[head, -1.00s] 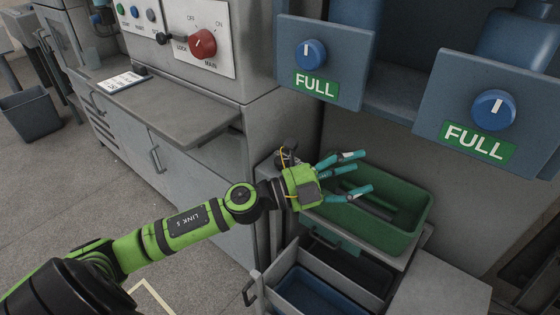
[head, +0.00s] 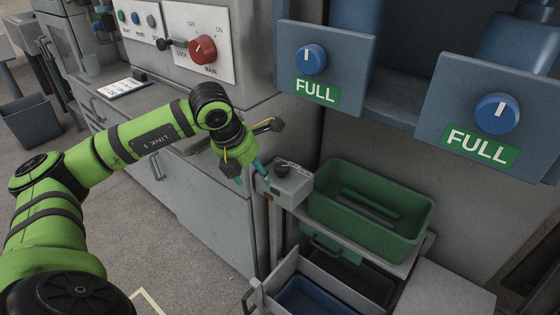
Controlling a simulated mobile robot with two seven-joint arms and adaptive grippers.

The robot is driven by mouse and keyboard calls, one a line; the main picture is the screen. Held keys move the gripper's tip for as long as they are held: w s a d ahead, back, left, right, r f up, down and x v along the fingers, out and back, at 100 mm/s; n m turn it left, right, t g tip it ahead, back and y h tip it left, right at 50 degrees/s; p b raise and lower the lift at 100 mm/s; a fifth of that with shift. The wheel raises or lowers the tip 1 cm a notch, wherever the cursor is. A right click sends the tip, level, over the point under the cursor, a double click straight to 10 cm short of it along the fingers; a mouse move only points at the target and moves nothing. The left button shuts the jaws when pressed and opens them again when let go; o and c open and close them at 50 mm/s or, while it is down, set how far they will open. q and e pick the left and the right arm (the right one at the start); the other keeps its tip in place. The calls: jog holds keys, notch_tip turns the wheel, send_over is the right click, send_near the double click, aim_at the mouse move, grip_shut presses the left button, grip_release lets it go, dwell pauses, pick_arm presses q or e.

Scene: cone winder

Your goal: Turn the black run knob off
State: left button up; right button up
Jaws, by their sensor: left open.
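A black knob (head: 283,169) sits on top of a small grey box (head: 291,187) beside the green bin; I cannot read a run label on it or tell its setting. My left gripper (head: 250,172) is just left of this box in the head view, pointing downward. Its teal fingers are spread and hold nothing. The fingertips are near the box's left edge; I cannot tell whether they touch it. My right gripper is out of view.
A green bin (head: 420,226) with green rods stands right of the box, above an open drawer (head: 256,297). A wall panel carries a red main switch (head: 203,49) and a black lock lever (head: 170,43). Blue dials (head: 312,59) with FULL signs are above.

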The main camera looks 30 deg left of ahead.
pick_arm(q)
jog(key=p, duration=0.2)
send_over(281, 166)
jog(key=s, duration=0.2)
jog(key=shift+s+r, duration=0.15)
jog(key=shift+s, duration=0.05)
jog(key=x, duration=0.4)
jog(key=shift+s, duration=0.1)
jog(key=shift+w+f, duration=0.2)
jog(key=shift+f, duration=0.45)
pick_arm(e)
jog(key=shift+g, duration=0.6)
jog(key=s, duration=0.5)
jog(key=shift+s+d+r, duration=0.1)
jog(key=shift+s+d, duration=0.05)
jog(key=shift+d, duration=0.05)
